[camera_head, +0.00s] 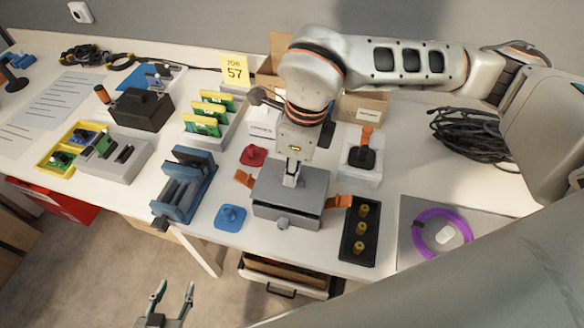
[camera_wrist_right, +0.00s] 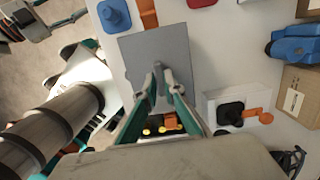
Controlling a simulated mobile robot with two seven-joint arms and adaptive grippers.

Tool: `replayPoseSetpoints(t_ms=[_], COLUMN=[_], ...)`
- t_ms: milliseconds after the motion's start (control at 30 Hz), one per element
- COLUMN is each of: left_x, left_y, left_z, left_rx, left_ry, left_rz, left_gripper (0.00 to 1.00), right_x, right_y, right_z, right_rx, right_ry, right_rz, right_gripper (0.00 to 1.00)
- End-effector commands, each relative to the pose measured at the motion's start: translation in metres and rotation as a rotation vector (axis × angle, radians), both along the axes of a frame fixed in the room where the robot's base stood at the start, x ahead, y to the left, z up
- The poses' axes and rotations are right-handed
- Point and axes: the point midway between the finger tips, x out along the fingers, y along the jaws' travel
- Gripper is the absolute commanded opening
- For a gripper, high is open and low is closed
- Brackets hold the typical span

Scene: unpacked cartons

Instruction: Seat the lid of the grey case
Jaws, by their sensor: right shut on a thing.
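The grey case (camera_head: 283,217) sits near the table's front edge, with a round knob on its front and orange straps (camera_head: 339,201) at its sides. Its flat grey lid (camera_head: 312,184) lies over the case top in the head view. I cannot tell whether it rests fully flush. My right gripper (camera_head: 291,181) comes down from above and is shut on the lid's handle. The wrist view shows the fingertips (camera_wrist_right: 164,74) at the handle on the lid (camera_wrist_right: 160,45), which hides the case interior. My left gripper (camera_head: 174,294) is open and empty, below and in front of the table.
A blue vise (camera_head: 186,187) and a blue knobbed piece (camera_head: 230,217) stand left of the case. A black tray with yellow knobs (camera_head: 359,231) and a mat with a purple ring (camera_head: 441,232) lie right. A white block with a black knob (camera_head: 361,160) is behind right.

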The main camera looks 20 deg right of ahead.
Motion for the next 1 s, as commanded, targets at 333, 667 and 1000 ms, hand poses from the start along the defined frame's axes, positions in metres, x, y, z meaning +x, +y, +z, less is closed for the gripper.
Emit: replayPoseSetpoints(t_ms=[333,667,1000], left_x=[-0.003,-0.007,-0.010], left_y=[0.000,0.000,-0.001], left_z=[-0.008,-0.018,-0.022], left_rx=[-0.001,0.000,-0.001], left_ry=[0.011,0.023,0.029], left_rz=[0.001,0.001,0.000], left_gripper=[0.40,0.40,0.40], right_x=[0.000,0.000,0.000], right_y=[0.000,0.000,0.000], right_z=[-0.008,-0.017,-0.023], right_rx=[0.000,0.000,0.000], right_ry=[0.001,0.001,0.001], right_rz=[0.000,0.000,-0.001], right_gripper=[0.00,0.00,0.17])
